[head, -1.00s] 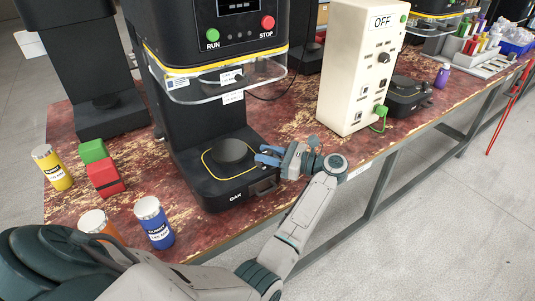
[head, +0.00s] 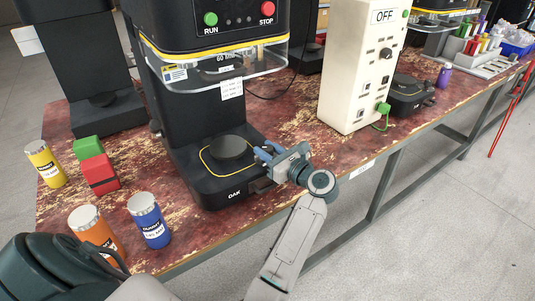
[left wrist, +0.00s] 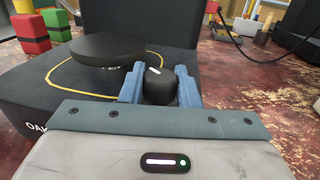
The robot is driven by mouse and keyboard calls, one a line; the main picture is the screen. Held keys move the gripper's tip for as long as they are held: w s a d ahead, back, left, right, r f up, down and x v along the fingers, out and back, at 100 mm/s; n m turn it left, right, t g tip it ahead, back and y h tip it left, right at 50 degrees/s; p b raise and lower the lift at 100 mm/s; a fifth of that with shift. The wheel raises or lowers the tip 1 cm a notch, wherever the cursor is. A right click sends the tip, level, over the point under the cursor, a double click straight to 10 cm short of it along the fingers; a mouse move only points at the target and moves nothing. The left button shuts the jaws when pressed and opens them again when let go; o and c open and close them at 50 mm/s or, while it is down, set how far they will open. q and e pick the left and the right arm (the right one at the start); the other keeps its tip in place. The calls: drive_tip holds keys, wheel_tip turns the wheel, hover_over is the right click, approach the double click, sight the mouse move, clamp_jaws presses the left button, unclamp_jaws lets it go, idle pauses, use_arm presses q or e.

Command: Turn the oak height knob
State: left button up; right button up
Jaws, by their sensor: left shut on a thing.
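The oak machine (head: 225,180), black with an OAK label on its base, stands at the table's front edge. Its round black plate (head: 231,148) sits inside a yellow ring. The height knob (left wrist: 159,88) is a small black cylinder with a white mark on its top, at the right side of the base. My left gripper (head: 268,155) reaches it from the front right. In the left wrist view its blue fingers (left wrist: 160,88) stand on both sides of the knob, shut on it. In the head view the fingers mostly hide the knob. My right gripper is not in view.
Blue (head: 149,220), orange (head: 95,232) and yellow (head: 45,164) cans stand left of the machine, with a green block (head: 88,149) and a red block (head: 101,174). A cream OFF box (head: 358,75) stands to the right. The table between is bare.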

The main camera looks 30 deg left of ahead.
use_arm(q)
drive_tip(key=shift+m+t, duration=0.5)
drive_tip(key=shift+t, duration=0.3)
drive_tip(key=shift+m+t+h, duration=0.5)
drive_tip(key=shift+t, duration=0.2)
drive_tip(key=o, duration=1)
drive_tip(key=shift+c, duration=0.2)
drive_tip(key=shift+g, duration=0.3)
